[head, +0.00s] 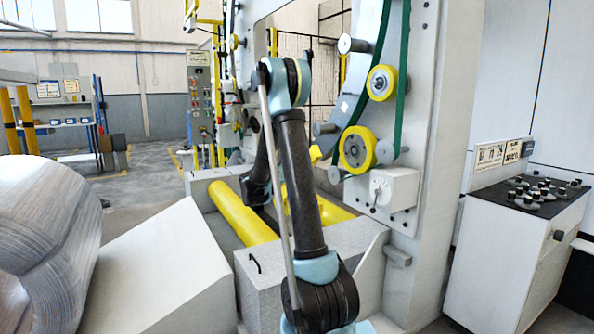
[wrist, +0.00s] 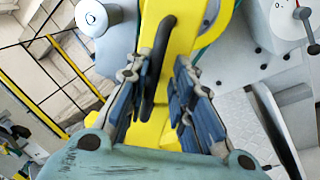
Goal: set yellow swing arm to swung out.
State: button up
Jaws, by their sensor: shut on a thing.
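The yellow swing arm (wrist: 180,45) fills the middle of the wrist view as a flat yellow plate with a black handle (wrist: 160,50) standing out from it. My gripper (wrist: 157,88) has its two blue-padded fingers on either side of this handle and is shut on it. The lower end of the handle lies between the fingers. In the head view a small yellow part, likely of the swing arm (head: 315,153), shows beside my arm. My gripper and the handle are hidden there behind my own arm links.
Yellow rollers (head: 245,213) lie low in the machine bed. Yellow-rimmed guide wheels (head: 357,150) and a green belt (head: 403,70) are on the machine's upright. A dial box (head: 393,190) sits below them. A wrapped coil (head: 45,245) stands left; a control desk (head: 520,220) stands right.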

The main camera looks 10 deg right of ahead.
jog(key=v, duration=1.2)
jog(key=shift+d, duration=0.15)
jog(key=s+d+f+m+g+y, duration=0.25)
jog(key=s+d+y, duration=0.2)
jog(key=s, duration=0.55)
jog(key=s+d+f+m+g+y, duration=0.2)
jog(key=s+d+m+y, duration=0.25)
jog(key=s, duration=0.55)
jog(key=s+a+f+m+y, duration=0.3)
jog(key=s+a+f+y, duration=0.1)
jog(key=s, duration=0.7)
jog(key=s+a+f+m+g+y, duration=0.1)
jog(key=s+a+f+m+y, duration=0.2)
jog(key=s+a+f, duration=0.3)
jog(key=s+f+y, duration=0.1)
jog(key=s+f, duration=0.1)
jog(key=s, duration=0.3)
jog(key=shift+a+y, duration=0.2)
jog(key=shift+y, duration=0.2)
jog(key=shift+s, duration=0.1)
